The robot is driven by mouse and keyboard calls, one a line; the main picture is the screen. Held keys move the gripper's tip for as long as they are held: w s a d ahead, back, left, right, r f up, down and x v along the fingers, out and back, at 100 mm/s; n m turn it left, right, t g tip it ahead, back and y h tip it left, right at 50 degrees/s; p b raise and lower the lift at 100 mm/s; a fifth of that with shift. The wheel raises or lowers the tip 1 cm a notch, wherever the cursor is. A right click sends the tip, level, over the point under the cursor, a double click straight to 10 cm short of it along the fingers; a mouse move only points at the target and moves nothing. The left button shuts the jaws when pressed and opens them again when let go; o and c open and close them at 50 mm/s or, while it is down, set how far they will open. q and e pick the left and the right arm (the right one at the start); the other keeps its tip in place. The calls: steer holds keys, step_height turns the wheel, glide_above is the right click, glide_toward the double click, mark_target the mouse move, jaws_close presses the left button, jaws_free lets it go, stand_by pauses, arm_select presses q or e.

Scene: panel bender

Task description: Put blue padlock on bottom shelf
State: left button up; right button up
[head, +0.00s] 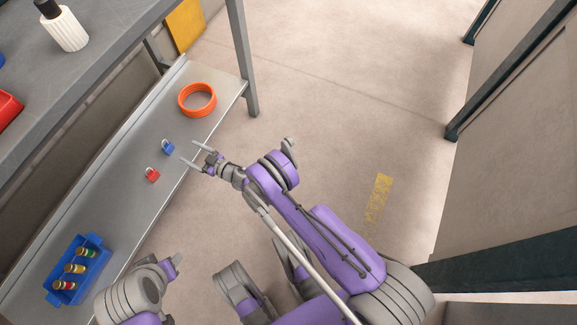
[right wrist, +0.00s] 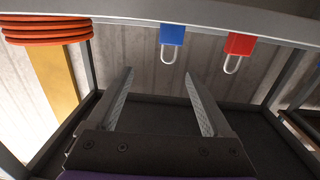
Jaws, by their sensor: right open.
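The blue padlock (head: 168,147) stands on the long grey lower shelf (head: 130,205), near its front edge. My right gripper (head: 190,152) is open and empty, its fingers pointing at the blue padlock from the aisle side, with a gap between them. In the right wrist view, which looks upside down, the blue padlock (right wrist: 172,35) shows beyond the spread fingers (right wrist: 159,78), its silver shackle pointing down in the picture. My left arm shows at the lower left of the head view, but its fingers do not.
A red padlock (head: 152,174) stands close to the blue one. An orange coil (head: 197,100) and a blue bin (head: 62,287) with several small cylinders are on the same shelf. The upper worktop (head: 100,50) overhangs behind. The floor to the right is clear.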

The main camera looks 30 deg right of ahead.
steer(key=w+d+r+m+t+h, duration=0.1)
steer(key=w+d+r+m+h, duration=0.2)
steer(key=r, duration=0.4)
steer(key=w+d+r+h, duration=0.2)
steer(key=d+r, duration=0.4)
steer(key=r, duration=0.2)
steer(key=s+d+r+m+g+h, duration=0.4)
steer(key=s+d+r+h, duration=0.2)
steer(key=s+d+r, duration=0.7)
steer(key=s+g+y, duration=0.1)
steer(key=s+g, duration=0.6)
steer(key=s, duration=2.5)
steer(key=shift+s+a+f+n+g+y, duration=0.15)
steer(key=shift+s+f+n+g+y, duration=0.15)
steer(key=shift+s+g, duration=0.1)
steer(key=shift+r, duration=0.15)
